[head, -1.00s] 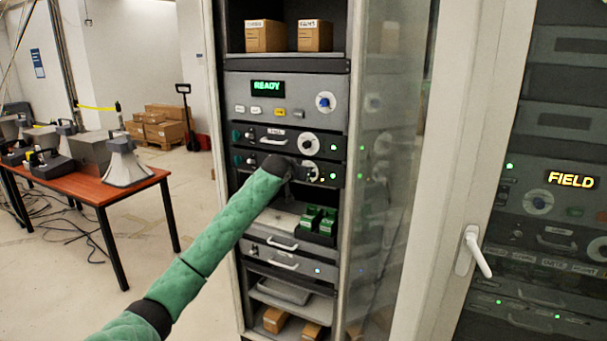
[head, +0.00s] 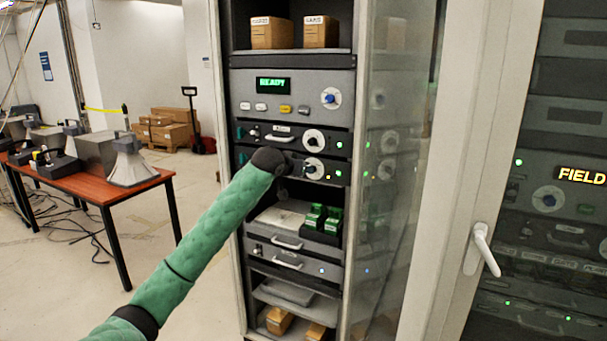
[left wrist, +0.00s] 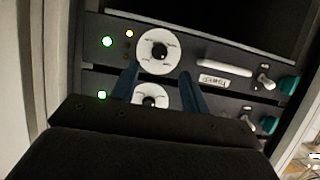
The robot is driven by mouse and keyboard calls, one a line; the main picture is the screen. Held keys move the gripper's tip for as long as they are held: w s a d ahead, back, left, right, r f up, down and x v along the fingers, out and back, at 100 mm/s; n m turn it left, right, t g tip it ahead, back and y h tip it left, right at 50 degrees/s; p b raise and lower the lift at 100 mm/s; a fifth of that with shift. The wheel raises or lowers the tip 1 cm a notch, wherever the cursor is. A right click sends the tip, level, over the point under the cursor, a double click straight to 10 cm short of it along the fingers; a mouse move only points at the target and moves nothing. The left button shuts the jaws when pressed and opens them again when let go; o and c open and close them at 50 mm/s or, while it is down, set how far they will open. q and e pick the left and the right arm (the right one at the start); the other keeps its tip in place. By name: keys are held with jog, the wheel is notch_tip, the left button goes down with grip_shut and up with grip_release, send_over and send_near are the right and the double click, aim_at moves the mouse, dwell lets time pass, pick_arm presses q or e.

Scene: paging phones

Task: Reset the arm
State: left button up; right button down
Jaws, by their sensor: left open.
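My left gripper (head: 290,168) is in front of the rack (head: 233,215), at the height of two slim black units with white dials. In the head view its fingers are mostly hidden by the dark wrist. In the left wrist view the gripper (left wrist: 160,88) shows two separated dark blue fingers with nothing gripped between them. One white dial (left wrist: 158,51) with a dark knob lies just beyond the fingertips; I cannot tell if they touch it. A second dial (left wrist: 150,96) is partly hidden behind the gripper body. My right gripper is not in view.
A grey panel above shows READY (head: 273,85). Green blocks (head: 323,218) sit on a lower shelf. A glass door (head: 395,180) stands at the rack's right, then a white handle (head: 482,250). A red-brown table (head: 95,184) with horn speakers stands left.

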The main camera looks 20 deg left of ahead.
pick_arm(q)
jog(key=shift+s+r, duration=0.1)
jog(key=shift+s, duration=0.2)
dwell(0.4)
